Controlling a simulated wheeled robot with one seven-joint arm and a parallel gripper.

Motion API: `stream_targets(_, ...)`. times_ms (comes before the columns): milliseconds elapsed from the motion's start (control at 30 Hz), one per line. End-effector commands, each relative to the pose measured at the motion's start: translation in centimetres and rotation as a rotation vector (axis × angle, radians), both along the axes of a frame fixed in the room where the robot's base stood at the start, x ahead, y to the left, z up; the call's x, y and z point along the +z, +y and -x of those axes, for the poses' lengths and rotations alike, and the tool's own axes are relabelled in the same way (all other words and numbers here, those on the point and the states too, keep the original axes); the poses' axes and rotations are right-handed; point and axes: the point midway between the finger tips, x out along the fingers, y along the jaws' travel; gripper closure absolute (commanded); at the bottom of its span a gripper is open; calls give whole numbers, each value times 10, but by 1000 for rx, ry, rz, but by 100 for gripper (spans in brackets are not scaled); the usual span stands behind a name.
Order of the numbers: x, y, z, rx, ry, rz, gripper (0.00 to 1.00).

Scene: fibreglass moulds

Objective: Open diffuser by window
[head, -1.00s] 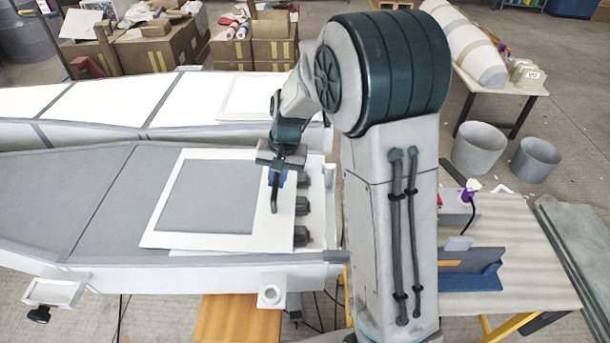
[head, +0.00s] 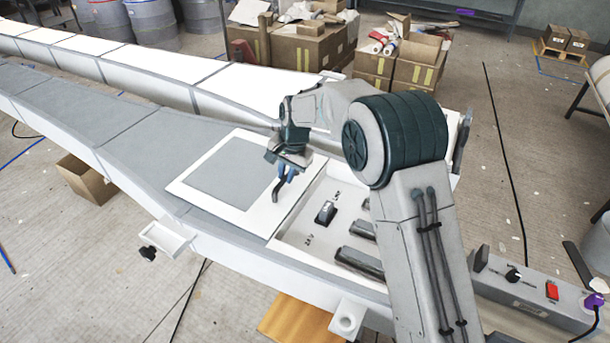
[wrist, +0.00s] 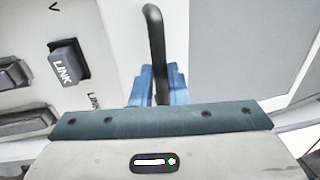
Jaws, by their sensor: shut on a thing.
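A white flat panel (head: 200,178) with a grey rectangular middle lies on the grey long mould-like body; I take it for the diffuser, but no label confirms this. A dark bent handle (head: 277,190) stands at its right edge. My gripper (head: 287,174) is over this edge, its blue fingers shut on the handle. In the wrist view the blue fingertips (wrist: 157,88) close around the lower part of the dark handle (wrist: 154,40), partly hiding it.
A white control bay (head: 300,215) with a LINK switch (wrist: 65,65) and dark blocks (head: 360,262) lies right of the panel. A second white long body (head: 240,90) runs behind. Cardboard boxes (head: 300,55) stand beyond. A grey switch box (head: 530,295) is at lower right.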

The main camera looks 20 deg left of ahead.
Motion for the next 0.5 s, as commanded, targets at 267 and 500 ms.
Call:
stream_targets(267, 1, 8, -3, -3, -1, -1, 100)
stream_targets(500, 1, 7, -3, -6, 0, -1, 100)
